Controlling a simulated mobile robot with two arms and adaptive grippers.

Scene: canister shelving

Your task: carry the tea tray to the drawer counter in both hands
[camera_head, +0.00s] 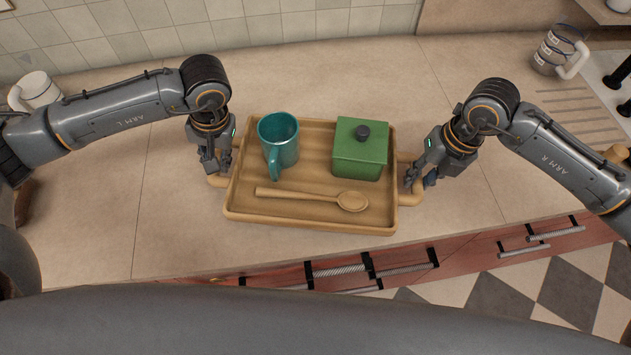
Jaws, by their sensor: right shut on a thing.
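The wooden tea tray (245,207) is at the middle of the view, over the counter near its front edge. I cannot tell whether it rests on the counter or is slightly raised. On it are a teal mug (281,139) at the left, a green lidded box (360,158) with a dark knob at the right, and a wooden spoon (312,195) along the front. My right gripper (416,180) is shut on the tray's right handle. My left gripper (216,168) is at the tray's left handle; its fingers point down, and their closure is unclear.
The pale counter (180,240) is clear on both sides of the tray. Red drawers (460,259) with metal handles are below its front edge. A white mug (38,90) stands at far left, a glass jar (556,52) at back right. A tiled wall (120,28) is behind.

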